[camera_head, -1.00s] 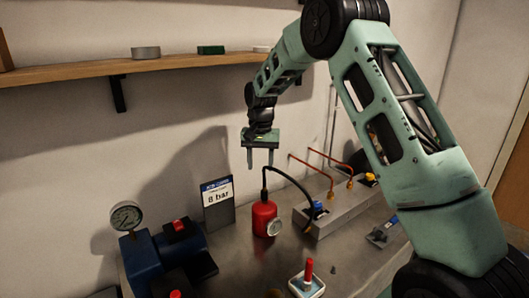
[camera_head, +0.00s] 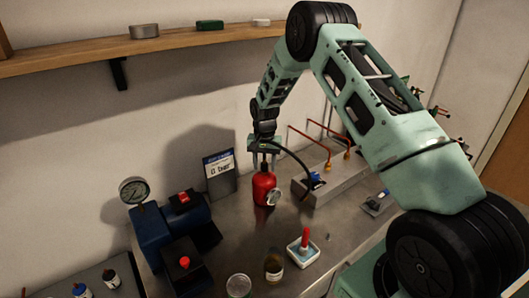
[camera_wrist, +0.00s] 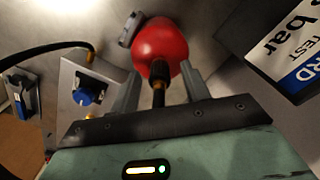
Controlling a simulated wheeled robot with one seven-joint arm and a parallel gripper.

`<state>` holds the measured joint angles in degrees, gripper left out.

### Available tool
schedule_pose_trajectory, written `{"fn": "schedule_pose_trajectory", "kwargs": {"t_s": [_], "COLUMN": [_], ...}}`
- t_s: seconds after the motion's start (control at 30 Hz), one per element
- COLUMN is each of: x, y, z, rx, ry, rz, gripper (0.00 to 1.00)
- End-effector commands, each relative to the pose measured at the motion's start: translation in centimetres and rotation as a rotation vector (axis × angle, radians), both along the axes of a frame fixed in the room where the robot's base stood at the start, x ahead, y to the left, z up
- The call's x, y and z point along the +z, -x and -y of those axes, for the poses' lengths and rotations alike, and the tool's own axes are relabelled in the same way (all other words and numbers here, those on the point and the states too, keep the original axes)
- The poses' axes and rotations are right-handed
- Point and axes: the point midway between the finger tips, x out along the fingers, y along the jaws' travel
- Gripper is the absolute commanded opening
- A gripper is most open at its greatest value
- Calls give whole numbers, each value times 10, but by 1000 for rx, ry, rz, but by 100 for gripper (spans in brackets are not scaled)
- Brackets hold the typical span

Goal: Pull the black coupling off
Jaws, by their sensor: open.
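The red cylinder (camera_head: 263,188) stands on the bench with a small gauge (camera_head: 274,198) on its side. The black coupling (camera_wrist: 158,84) is at its top, seen in the wrist view as a dark neck with a brass-coloured ring. My gripper (camera_head: 264,163) is open and points down over the cylinder's top. In the wrist view, the fingers of my gripper (camera_wrist: 161,72) stand on either side of the coupling, with gaps showing. The head view mostly hides the coupling behind the gripper. The black hose (camera_head: 292,157) arcs right towards the grey block.
The grey block (camera_head: 316,186) with a blue knob (camera_wrist: 86,93) and copper pipes (camera_head: 317,143) stands right of the cylinder. A pressure sign (camera_head: 219,176) leans behind, left. The blue pump (camera_head: 170,222) is further left. A white tray (camera_head: 303,252) and a jar (camera_head: 274,265) stand in front.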

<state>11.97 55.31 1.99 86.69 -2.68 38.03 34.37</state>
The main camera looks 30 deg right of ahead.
Motion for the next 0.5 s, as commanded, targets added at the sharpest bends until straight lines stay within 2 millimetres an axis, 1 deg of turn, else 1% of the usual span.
{"fn": "schedule_pose_trajectory", "kwargs": {"t_s": [0.1,0.3,0.33,0.37,0.4,0.5], "x": [-3,-4,-4,-4,-4,-4], "y": [0,0,0,0,0,0], "z": [0,0,0,0,0,0], "rx": [0,0,1,1,1,1], "ry": [0,0,0,0,0,0], "rz": [0,0,0,0,0,0], "gripper": [47,47,44,35,24,0]}}
